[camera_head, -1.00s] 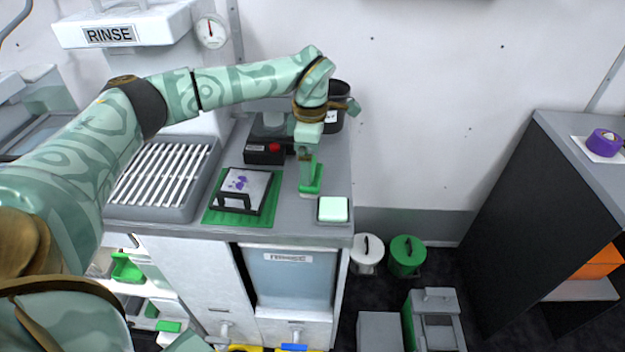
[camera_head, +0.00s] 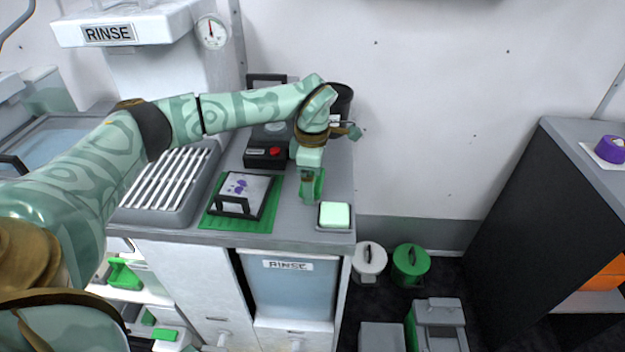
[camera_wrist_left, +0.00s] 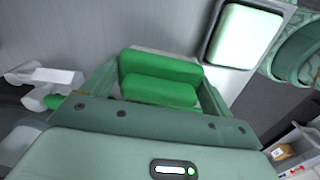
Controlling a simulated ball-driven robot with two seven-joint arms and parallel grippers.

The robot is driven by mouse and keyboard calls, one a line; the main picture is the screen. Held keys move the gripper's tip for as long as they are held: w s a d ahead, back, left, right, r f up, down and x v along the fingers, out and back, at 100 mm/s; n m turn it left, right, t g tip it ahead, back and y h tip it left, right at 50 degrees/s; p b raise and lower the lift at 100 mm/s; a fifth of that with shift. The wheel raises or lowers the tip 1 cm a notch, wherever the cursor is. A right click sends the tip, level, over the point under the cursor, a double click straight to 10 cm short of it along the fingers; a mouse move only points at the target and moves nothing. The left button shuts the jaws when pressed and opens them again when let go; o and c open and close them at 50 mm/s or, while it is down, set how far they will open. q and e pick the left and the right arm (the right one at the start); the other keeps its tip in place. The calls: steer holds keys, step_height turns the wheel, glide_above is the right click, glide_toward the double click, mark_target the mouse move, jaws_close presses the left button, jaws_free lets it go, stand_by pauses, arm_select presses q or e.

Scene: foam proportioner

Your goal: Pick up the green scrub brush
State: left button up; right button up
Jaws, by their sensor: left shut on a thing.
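The green scrub brush (camera_wrist_left: 160,78) sits between the two fingers of my left gripper in the left wrist view. In the head view only parts of the brush (camera_head: 319,184) show, because the gripper covers the rest. My left gripper (camera_head: 311,194) points down at the right end of the grey counter (camera_head: 285,218) and is shut on the brush. The brush is at or just above the counter top; I cannot tell whether it still touches. My right gripper is not in view.
A pale green block in a grey dish (camera_head: 334,215) stands just right of the gripper. A green mat (camera_head: 214,221) with a handled plate (camera_head: 241,192) lies to the left. A black box with a red button (camera_head: 266,157) and a dark pot (camera_head: 341,100) stand behind.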

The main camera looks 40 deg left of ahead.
arm_select(q)
steer(key=shift+r+p, duration=0.35)
steer(key=shift+r, duration=0.2)
steer(key=s, duration=0.1)
steer(key=s+d+p, duration=0.1)
steer(key=s+d, duration=0.1)
steer(key=shift+r+p, duration=0.25)
steer(key=shift+p, duration=0.1)
step_height(320, 180, up, 13)
steer(key=p, duration=0.4)
steer(key=shift+s+r, duration=0.15)
steer(key=shift+r, duration=0.05)
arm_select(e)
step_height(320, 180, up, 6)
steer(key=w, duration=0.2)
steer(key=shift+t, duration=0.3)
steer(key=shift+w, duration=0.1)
